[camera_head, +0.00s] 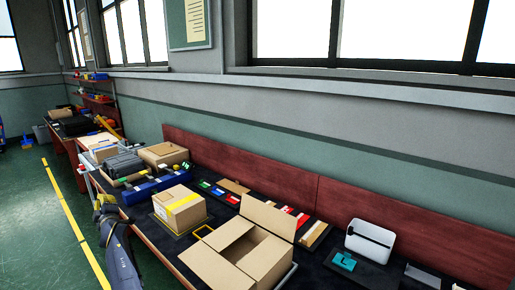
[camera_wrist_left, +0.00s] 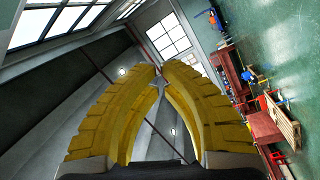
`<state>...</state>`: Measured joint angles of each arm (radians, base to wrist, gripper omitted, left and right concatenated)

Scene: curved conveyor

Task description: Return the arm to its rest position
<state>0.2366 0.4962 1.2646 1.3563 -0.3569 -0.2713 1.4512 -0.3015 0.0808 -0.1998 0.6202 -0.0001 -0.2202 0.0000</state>
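My left arm comes up from the lower left in the head view, beside the front edge of the workbench (camera_head: 150,240). My left gripper (camera_head: 104,202) is at its upper end, small and partly unclear, apart from the boxes. In the left wrist view the two yellow ribbed fingers of the gripper (camera_wrist_left: 160,72) curve inward and their tips meet or nearly meet. Nothing is held between them. My right arm and gripper are not in view.
An open cardboard box (camera_head: 225,263) and a taped carton (camera_head: 180,208) stand on the bench. A blue toolbox-like item (camera_head: 155,187), a grey case (camera_head: 122,164) and a white device (camera_head: 370,240) are also there. The green floor (camera_head: 35,225) left of my arm is clear.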

